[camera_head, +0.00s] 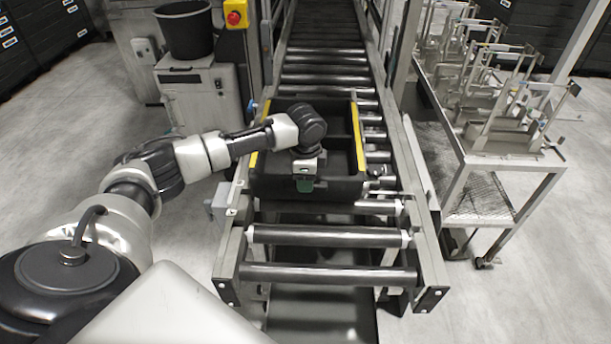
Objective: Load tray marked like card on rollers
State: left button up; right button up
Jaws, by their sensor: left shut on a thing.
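A black tray (340,187) with yellow strips along its left and right rims sits on the roller conveyor (318,235). My left gripper (306,181) is at the tray's near wall, shut on that wall. The wrist hides part of the tray's inside. No marking on the tray can be read, and no card is identifiable. My right gripper is not in view.
Bare rollers (330,275) lie in front of the tray, and the roller lane continues behind it. A metal table (500,165) with several metal fixtures stands to the right. A grey cabinet (207,100) with a black bucket (185,32) and a red emergency button (234,17) are at the left.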

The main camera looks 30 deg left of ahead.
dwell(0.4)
pick_arm(q)
jog(key=shift+f+b, duration=0.55)
jog(key=shift+f, duration=1.5)
jog(key=o, duration=1.2)
jog(key=r+b, duration=0.1)
jog(key=r, duration=0.4)
jog(key=r+b, duration=0.1)
jog(key=r, duration=0.4)
jog(key=shift+s+d+r+b, duration=0.2)
jog(key=shift+r+b, duration=0.1)
jog(key=shift+r, duration=0.1)
